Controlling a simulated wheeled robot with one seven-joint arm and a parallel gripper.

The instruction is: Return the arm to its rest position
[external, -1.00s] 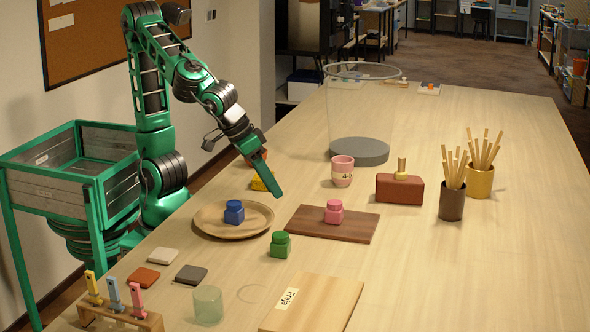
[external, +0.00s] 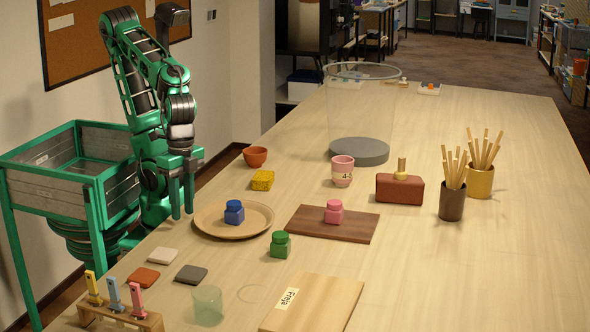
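My gripper (external: 182,196) hangs at the left edge of the table, close to my column, with its fingers pointing down. The two fingers stand apart with a gap between them, and nothing shows between them. The arm is folded back, with its elbow raised high in front of the cork board. The gripper is just left of a round wooden plate (external: 213,228), which holds a blue jar (external: 234,212). I cannot tell exactly how high the fingertips are above the table edge.
An orange bowl (external: 255,157) and a yellow block (external: 262,180) lie right of the arm. A pink jar (external: 334,212) stands on a dark board (external: 304,222), and a green jar (external: 280,245) stands nearby.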

